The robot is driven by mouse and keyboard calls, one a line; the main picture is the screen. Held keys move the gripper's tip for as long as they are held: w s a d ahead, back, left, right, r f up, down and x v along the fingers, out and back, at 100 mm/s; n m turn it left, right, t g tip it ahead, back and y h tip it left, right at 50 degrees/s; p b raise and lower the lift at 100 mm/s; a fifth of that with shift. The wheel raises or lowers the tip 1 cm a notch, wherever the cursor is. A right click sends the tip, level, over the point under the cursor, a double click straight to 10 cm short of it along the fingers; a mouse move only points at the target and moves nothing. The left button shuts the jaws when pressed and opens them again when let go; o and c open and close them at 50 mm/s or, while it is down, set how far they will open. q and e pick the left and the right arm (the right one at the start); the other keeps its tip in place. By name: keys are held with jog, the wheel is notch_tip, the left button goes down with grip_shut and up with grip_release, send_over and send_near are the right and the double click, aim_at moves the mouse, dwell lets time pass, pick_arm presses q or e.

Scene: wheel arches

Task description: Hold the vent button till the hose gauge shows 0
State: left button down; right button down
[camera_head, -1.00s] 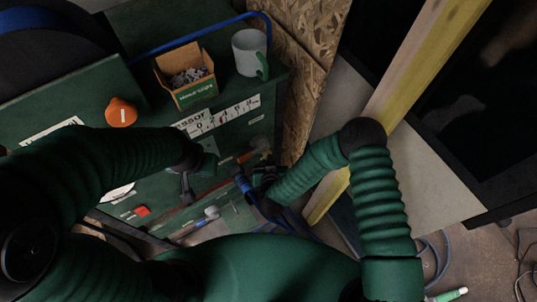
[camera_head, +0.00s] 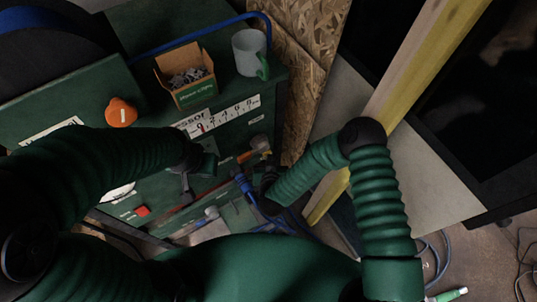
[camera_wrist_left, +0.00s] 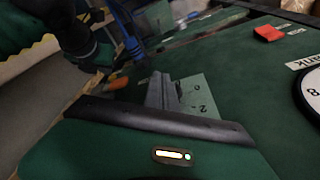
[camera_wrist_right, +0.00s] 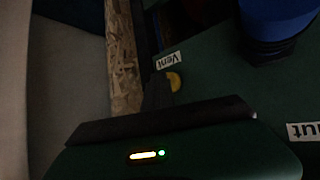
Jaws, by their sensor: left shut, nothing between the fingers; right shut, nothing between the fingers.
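The yellow vent button (camera_wrist_right: 174,81) shows in the right wrist view beside a white "Vent" label (camera_wrist_right: 168,60), partly covered by the fingertips. My right gripper (camera_wrist_right: 158,88) is shut and empty in front of it; contact cannot be told. In the head view the right gripper (camera_head: 268,182) is at the panel's right end. My left gripper (camera_wrist_left: 160,88) is shut and empty before a pale plate (camera_wrist_left: 197,94) marked 0 and 2; whether this is the hose gauge is unclear. The left gripper (camera_head: 190,182) also shows in the head view. No gauge needle is readable.
The green compressor panel (camera_head: 70,147) carries an orange knob (camera_head: 121,112), a red button (camera_head: 142,211) and a numbered strip (camera_head: 225,116). A box of clips (camera_head: 187,77) and a mug (camera_head: 249,52) stand on top. A wooden post (camera_head: 425,65) rises at right.

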jog(key=shift+s+d+p, duration=0.4)
jog(key=shift+s+d, duration=0.15)
jog(key=shift+s, duration=0.25)
jog(key=s+d, duration=0.1)
jog(key=s, duration=0.1)
jog(key=s+d+p, duration=0.1)
jog(key=s+d, duration=0.1)
jog(key=shift+p, duration=0.3)
dwell(0.3)
